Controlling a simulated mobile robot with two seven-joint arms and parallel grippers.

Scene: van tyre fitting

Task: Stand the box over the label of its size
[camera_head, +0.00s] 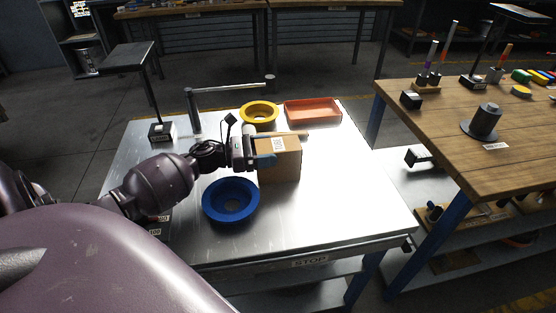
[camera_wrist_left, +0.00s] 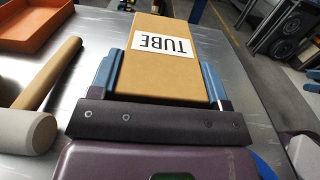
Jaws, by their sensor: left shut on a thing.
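The brown cardboard box (camera_head: 282,170) is at the middle of the metal table. In the left wrist view the box (camera_wrist_left: 165,75) carries a white label reading TUBE, upside down in that view. My left gripper (camera_head: 262,160) is shut on the box, with blue fingers on two opposite sides of it. I cannot tell whether the box touches the table. Small white number tags (camera_head: 154,232) lie near the table's left edge, partly hidden by my left arm; one seems to read 100. My right gripper is not in view.
A blue bowl-like ring (camera_head: 231,201) lies just in front of the box. A yellow ring (camera_head: 259,113), an orange tray (camera_head: 312,111) and a mallet (camera_wrist_left: 50,72) lie behind it. The metal table (camera_head: 345,205) is clear at right. A wooden bench (camera_head: 450,130) stands further right.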

